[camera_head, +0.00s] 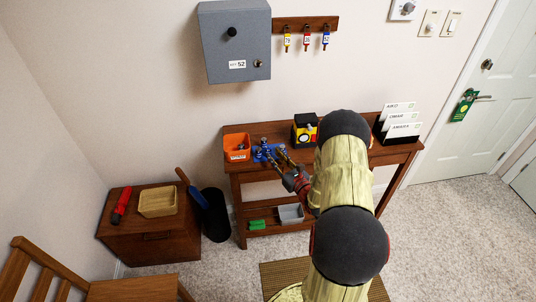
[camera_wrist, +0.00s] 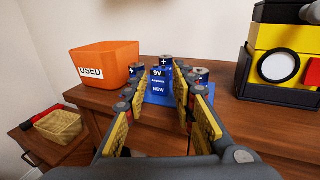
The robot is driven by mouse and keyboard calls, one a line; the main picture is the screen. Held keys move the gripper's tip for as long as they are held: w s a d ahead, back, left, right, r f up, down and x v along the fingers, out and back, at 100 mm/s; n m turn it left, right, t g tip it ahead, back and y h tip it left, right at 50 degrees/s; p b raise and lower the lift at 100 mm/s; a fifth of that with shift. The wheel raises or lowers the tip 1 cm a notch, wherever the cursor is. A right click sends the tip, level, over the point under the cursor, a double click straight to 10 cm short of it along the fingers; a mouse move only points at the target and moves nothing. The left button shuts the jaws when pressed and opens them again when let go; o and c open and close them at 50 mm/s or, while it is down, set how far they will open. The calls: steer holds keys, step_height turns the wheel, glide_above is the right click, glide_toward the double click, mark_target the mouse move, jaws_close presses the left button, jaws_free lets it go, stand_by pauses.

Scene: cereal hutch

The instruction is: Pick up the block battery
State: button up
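The block battery (camera_wrist: 158,75) is a dark blue block marked 9V. It stands upright in a blue tray (camera_wrist: 161,91) marked NEW, in the middle of the wrist view. The tray also shows in the head view (camera_head: 259,155), on the table left of my arm. My gripper (camera_wrist: 158,88) is open, with one yellow-padded finger at each side of the picture's middle. The block battery appears between the fingers, beyond or near their tips; I cannot tell any contact. In the head view my gripper (camera_head: 281,163) is at the tray's right front side. The battery is too small to make out there.
Round batteries (camera_wrist: 166,61) stand around the block battery in the tray, close to the fingers. An orange bin (camera_wrist: 105,59) marked USED is to the left. A yellow and black device (camera_wrist: 280,65) stands to the right. The wooden table (camera_wrist: 236,108) is bare between tray and device.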

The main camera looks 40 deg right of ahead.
mark_target(269, 150)
steer(key=w, duration=0.3)
steer(key=shift+w+d+b, duration=0.1)
steer(key=shift+d+b, duration=0.15)
steer(key=shift+b, duration=0.1)
steer(key=c, duration=0.3)
jaws_close()
